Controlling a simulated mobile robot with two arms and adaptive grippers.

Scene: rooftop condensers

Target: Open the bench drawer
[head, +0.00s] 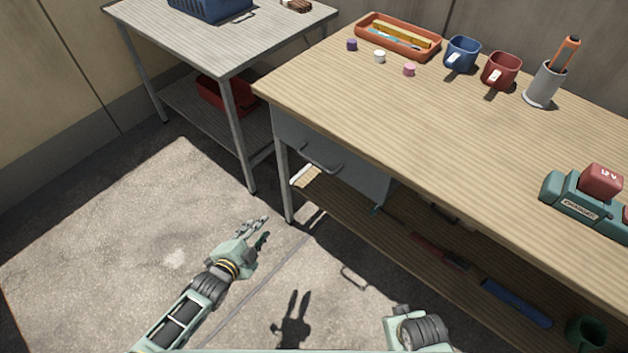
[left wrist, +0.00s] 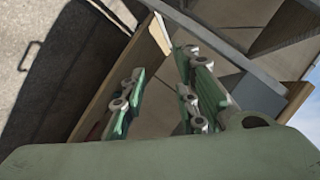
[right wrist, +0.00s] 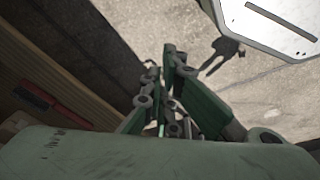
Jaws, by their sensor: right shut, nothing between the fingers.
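The bench drawer (head: 345,172) is a grey box front under the wooden bench top (head: 470,130), near its left end. Its bar handle (head: 320,160) sticks out from the front. The drawer looks shut. My left gripper (head: 260,230) is in front of the bench, below and left of the handle and apart from it. Its fingers (left wrist: 158,95) are spread and empty in the left wrist view. Of my right arm, only the wrist (head: 420,328) shows at the bottom of the head view. Its fingers (right wrist: 165,85) are close together and empty in the right wrist view.
A grey side table (head: 215,45) with a blue basket (head: 210,8) stands at left. The concrete floor at left is clear.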

